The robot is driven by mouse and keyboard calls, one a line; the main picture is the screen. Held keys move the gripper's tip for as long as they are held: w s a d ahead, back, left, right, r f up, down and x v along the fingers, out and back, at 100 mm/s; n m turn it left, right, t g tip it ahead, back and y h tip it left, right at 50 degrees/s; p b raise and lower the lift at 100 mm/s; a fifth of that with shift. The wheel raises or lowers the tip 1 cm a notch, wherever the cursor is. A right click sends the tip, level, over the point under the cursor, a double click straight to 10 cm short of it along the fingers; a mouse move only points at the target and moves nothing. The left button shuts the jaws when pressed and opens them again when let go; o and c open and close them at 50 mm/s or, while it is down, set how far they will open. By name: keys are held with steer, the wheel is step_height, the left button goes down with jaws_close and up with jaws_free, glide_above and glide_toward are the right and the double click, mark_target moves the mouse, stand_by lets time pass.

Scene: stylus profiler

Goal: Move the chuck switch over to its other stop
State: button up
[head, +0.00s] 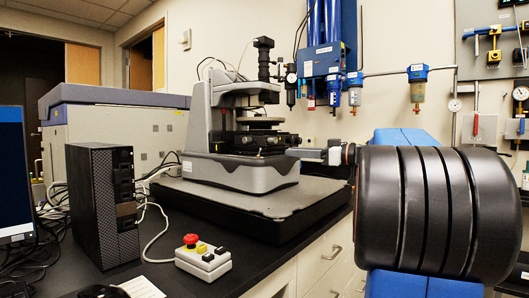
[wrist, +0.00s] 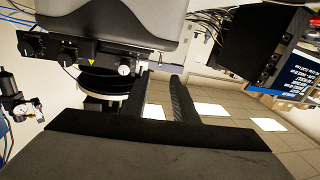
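The stylus profiler (head: 240,172) stands on a black slab, with its dark stage (head: 250,142) and round chuck plate (head: 260,121) above the grey base. My gripper (head: 292,153) reaches in from the right, at about the height of the stage front. In the wrist view my gripper (wrist: 160,76) has its two dark fingers apart, with floor visible between them.
A control box (head: 204,260) with a red button and a black computer tower (head: 104,205) stand on the bench left of the profiler. Blue filters and gauges (head: 335,85) hang on the wall behind. The black slab (head: 270,215) is bare in front of the profiler.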

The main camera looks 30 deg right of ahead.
mark_target(260, 151)
steer(key=x, duration=1.2)
jaws_close()
